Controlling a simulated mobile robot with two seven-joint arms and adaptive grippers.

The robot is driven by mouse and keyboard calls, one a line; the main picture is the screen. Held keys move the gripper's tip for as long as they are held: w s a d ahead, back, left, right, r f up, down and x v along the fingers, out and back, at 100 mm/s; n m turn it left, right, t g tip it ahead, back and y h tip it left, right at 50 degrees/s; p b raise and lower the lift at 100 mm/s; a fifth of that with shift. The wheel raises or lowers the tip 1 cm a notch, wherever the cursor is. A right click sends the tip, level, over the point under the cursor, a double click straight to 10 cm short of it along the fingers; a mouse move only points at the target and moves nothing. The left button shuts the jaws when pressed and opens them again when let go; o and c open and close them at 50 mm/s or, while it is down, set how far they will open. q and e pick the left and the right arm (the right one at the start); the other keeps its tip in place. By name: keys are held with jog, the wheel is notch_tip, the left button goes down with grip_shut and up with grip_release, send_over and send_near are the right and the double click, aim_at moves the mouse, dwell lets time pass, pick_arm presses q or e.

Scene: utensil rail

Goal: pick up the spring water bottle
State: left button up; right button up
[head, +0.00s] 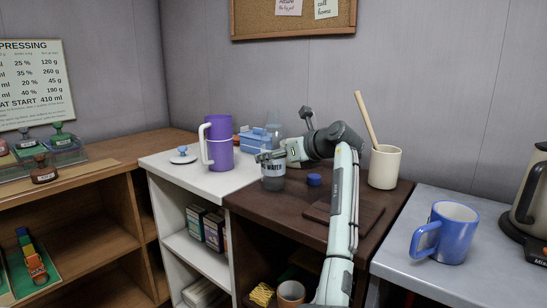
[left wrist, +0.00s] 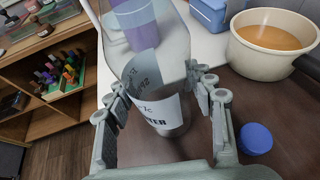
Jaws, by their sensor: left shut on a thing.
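The spring water bottle (head: 272,180) is clear with a white label reading "WATER". It stands upright at the left side of the dark brown counter. My left gripper (head: 283,151) reaches it from the right and is shut on it. In the left wrist view the bottle (left wrist: 165,110) is between the two fingers of my left gripper (left wrist: 163,108), with its label facing the camera. I cannot tell whether its base touches the counter. My right gripper is in neither view.
A blue cap (head: 314,180) lies right of the bottle. A purple mug (head: 221,146) and blue box (head: 255,140) are behind left. A cream pot (left wrist: 262,60) of brown liquid shows in the wrist view. A cream crock (head: 384,170) and blue mug (head: 450,235) stand to the right.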

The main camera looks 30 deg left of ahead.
aim_at(280, 135)
pick_arm(q)
jog(key=shift+r, duration=0.25)
notch_tip(280, 135, up, 4)
jog(key=shift+r, duration=0.1)
jog(key=s+d+r, duration=0.1)
jog(key=s+r, duration=0.5)
jog(key=s, duration=0.5)
jog(key=shift+s+d+r, duration=0.2)
jog(key=shift+s+r, duration=0.05)
jog(key=shift+s, duration=0.05)
